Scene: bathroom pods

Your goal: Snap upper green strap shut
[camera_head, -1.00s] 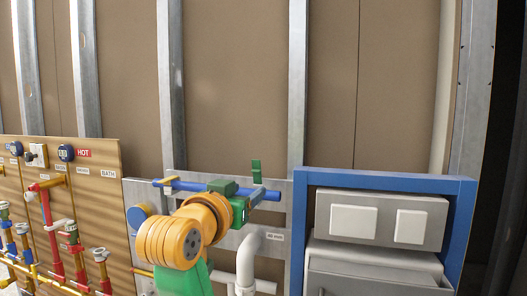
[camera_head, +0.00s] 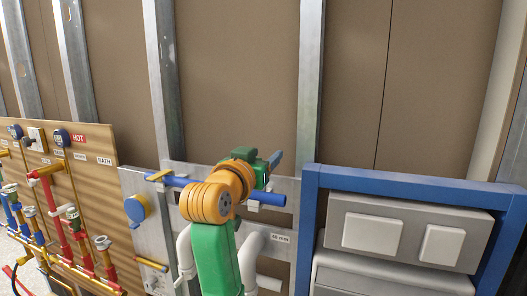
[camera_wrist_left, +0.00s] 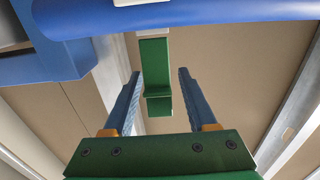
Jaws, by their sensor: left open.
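The upper green strap (camera_wrist_left: 155,60) shows in the left wrist view as an upright green band with a bent lip at its lower end, beside the blue pipe. In the head view it cannot be made out behind my gripper. My left gripper (camera_head: 274,160) is above the blue pipe (camera_head: 265,198), its blue-grey fingers pointing up and right. In the left wrist view the gripper (camera_wrist_left: 157,74) is open, with one finger on each side of the strap in the picture. I cannot tell if they touch it. My right gripper is out of view.
A blue-framed unit (camera_head: 410,183) with white flush plates (camera_head: 372,231) stands at the right. A wooden board (camera_head: 85,190) with valves and pipes is at the left. A white pipe (camera_head: 250,255) rises below the blue pipe. Metal studs (camera_head: 310,90) and brown wall panels stand behind.

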